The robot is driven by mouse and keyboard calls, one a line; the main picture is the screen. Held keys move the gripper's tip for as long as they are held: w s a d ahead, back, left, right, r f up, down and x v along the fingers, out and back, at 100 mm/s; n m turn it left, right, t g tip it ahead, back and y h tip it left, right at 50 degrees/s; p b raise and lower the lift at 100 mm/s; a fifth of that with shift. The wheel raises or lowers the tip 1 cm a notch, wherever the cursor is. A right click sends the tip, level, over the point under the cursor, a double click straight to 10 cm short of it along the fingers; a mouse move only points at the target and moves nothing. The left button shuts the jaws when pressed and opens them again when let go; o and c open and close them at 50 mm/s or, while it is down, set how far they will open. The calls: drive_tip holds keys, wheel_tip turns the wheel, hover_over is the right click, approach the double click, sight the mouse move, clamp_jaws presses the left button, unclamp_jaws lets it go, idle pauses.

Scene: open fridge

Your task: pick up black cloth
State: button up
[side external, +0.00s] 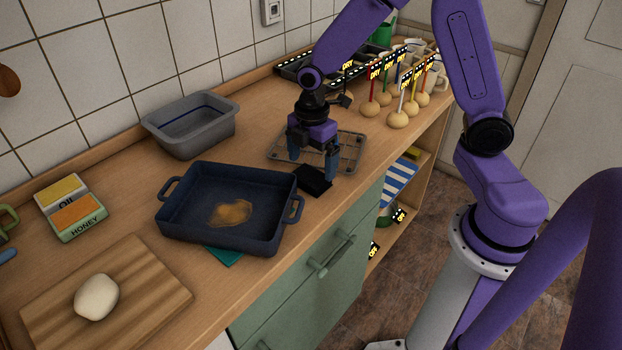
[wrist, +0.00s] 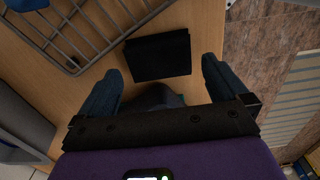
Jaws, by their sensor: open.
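The black cloth (side external: 312,181) is a small folded dark rectangle lying flat on the wooden counter, between the blue roasting pan and the wire rack. In the wrist view the cloth (wrist: 158,56) lies beyond my fingertips, roughly centred between them. My gripper (side external: 314,166) points down over the counter by the cloth, with its blue fingers spread and nothing between them. In the wrist view both fingers of my gripper (wrist: 162,72) show apart, one on each side of the cloth. I cannot tell exactly how high the fingertips are above the counter.
The blue roasting pan (side external: 178,215), with a brown stain inside, stands left of the cloth. A wire rack (side external: 350,150) lies behind it. Several onion-like holders with "DRY" tags (side external: 398,119) stand at the right. The counter's front edge is close to the cloth.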

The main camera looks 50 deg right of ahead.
sight(311, 175)
drive_tip(key=shift+a+f, duration=0.15)
drive_tip(key=shift+f, duration=2)
drive_tip(key=c, duration=0.8)
drive_tip(key=shift+o, duration=0.2)
drive_tip(key=shift+r, duration=0.1)
drive_tip(key=shift+r, duration=0.5)
wheel_tip(311, 175, up, 2)
drive_tip(key=shift+r, duration=0.1)
drive_tip(key=s+d+r, duration=0.1)
drive_tip(key=s+r, duration=0.8)
drive_tip(key=s, duration=0.5)
drive_tip(key=shift+d+r, duration=0.25)
drive_tip(key=shift+r, duration=0.1)
